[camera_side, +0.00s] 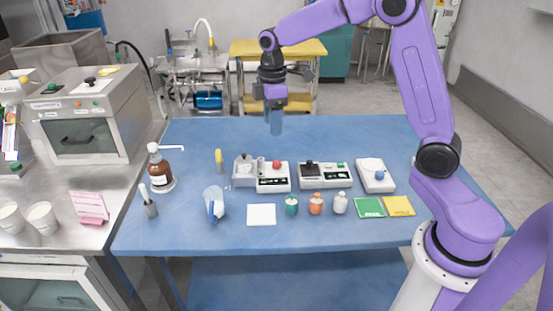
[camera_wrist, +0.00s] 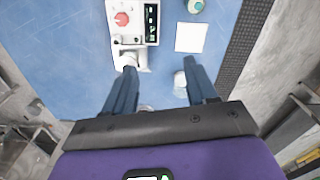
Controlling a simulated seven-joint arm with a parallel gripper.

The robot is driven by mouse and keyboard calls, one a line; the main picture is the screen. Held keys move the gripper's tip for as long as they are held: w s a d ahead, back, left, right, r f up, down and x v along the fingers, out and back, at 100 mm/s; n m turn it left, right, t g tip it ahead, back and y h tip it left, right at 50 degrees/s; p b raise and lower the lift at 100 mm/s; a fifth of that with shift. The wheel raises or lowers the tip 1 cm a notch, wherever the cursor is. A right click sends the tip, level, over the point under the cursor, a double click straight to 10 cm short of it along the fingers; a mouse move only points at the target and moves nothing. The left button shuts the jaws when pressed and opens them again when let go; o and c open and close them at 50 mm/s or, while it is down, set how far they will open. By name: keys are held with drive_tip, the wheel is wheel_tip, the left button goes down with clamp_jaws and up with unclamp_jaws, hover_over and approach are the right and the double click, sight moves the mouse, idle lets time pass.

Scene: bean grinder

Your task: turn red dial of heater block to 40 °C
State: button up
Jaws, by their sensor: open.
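The heater block (camera_side: 272,183) is a white box with a dark display panel, standing mid-table in the side view. Its red dial (camera_side: 277,164) sits on top; the dial's setting is too small to read. In the wrist view the red dial (camera_wrist: 121,18) is at the upper left, with the dark panel (camera_wrist: 151,22) to its right. My gripper (camera_side: 276,130) hangs above the table, higher than the block and apart from it. In the wrist view its two blue fingers (camera_wrist: 160,66) are spread with nothing between them.
A grey-white unit (camera_side: 245,170) adjoins the block's left side; another device (camera_side: 325,175) stands to its right. The blue table (camera_side: 350,135) is clear behind.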

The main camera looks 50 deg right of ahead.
hover_over(277, 162)
drive_tip(key=f, duration=0.2)
wheel_tip(277, 162, down, 17)
drive_tip(key=shift+a+r, duration=0.1)
idle(0.3)
drive_tip(key=c, duration=1.1)
